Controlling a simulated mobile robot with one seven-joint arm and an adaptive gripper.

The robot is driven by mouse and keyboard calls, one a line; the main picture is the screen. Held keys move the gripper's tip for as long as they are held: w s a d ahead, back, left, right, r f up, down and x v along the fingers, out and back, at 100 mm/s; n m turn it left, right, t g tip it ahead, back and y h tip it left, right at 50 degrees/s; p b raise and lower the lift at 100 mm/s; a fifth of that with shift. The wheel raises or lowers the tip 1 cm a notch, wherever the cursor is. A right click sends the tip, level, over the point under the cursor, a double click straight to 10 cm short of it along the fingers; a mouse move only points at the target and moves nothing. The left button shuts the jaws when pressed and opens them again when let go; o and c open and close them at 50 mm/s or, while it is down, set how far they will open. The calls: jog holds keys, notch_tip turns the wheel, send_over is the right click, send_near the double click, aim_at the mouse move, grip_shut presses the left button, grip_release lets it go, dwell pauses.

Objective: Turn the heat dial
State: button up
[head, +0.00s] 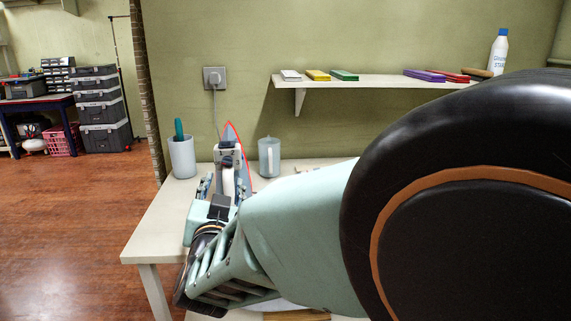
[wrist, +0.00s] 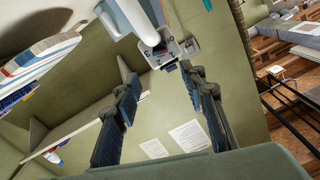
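An iron stands upright on the white table, its grey soleplate with a red edge (head: 237,138) showing behind my gripper in the head view. Its pale handle (head: 228,180) is partly hidden by my gripper. The heat dial area, with printed numbers, shows near the top of the wrist view (wrist: 165,52); the exact edge of the dial is hard to make out. My gripper (wrist: 161,76) is open, its two dark fingers apart with nothing between them. The numbered part lies just beyond the fingertips, roughly between them. In the head view my gripper (head: 224,184) is right at the iron.
A cord runs up to a wall socket (head: 215,78). A wall shelf (head: 360,81) holds coloured blocks and a bottle (head: 499,54). My arm hides the table's right side.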

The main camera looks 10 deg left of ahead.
aim_at(227, 163)
jog(key=b+x, duration=0.1)
jog(key=x, duration=0.9)
jog(key=shift+w+a, duration=0.1)
jog(key=shift+w, duration=0.05)
grip_shut()
